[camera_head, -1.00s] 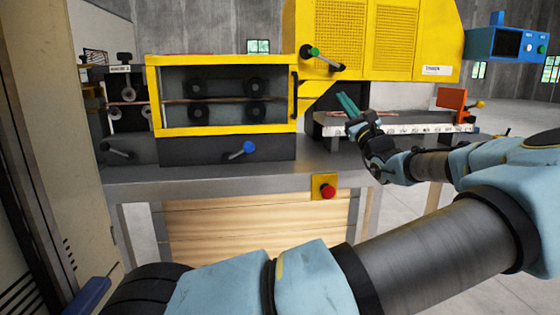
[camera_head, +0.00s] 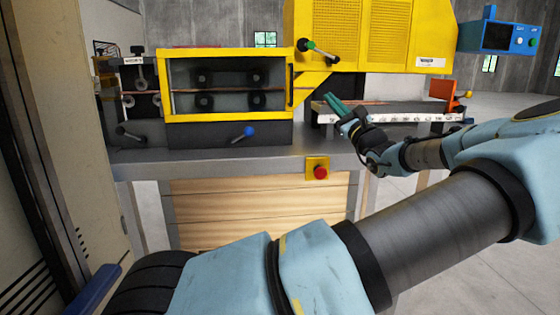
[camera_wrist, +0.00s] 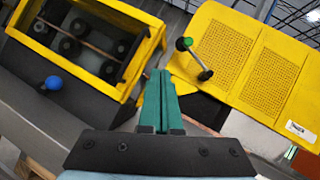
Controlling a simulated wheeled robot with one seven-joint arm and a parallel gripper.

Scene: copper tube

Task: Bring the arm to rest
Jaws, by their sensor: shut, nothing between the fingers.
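My gripper (camera_head: 335,104) has teal fingers and is shut and empty. In the head view it points up and left, in front of the machine bench near the ruler-marked shelf. My light-blue arm reaches in from the right and across the lower part of the view. In the wrist view the teal fingers (camera_wrist: 160,80) lie side by side, pointing between the yellow-framed roller box (camera_wrist: 90,45) and the yellow housing (camera_wrist: 245,60). The copper tube (camera_head: 225,91) runs level through the roller box; part of it also shows in the wrist view (camera_wrist: 96,46).
The grey bench (camera_head: 230,161) carries the yellow-framed box, a blue-knobbed lever (camera_head: 248,131) and a red button (camera_head: 320,172). A green-knobbed lever (camera_head: 318,50) is on the housing. An orange block (camera_head: 441,89) ends the ruler shelf (camera_head: 390,116). A blue control box (camera_head: 500,36) hangs right.

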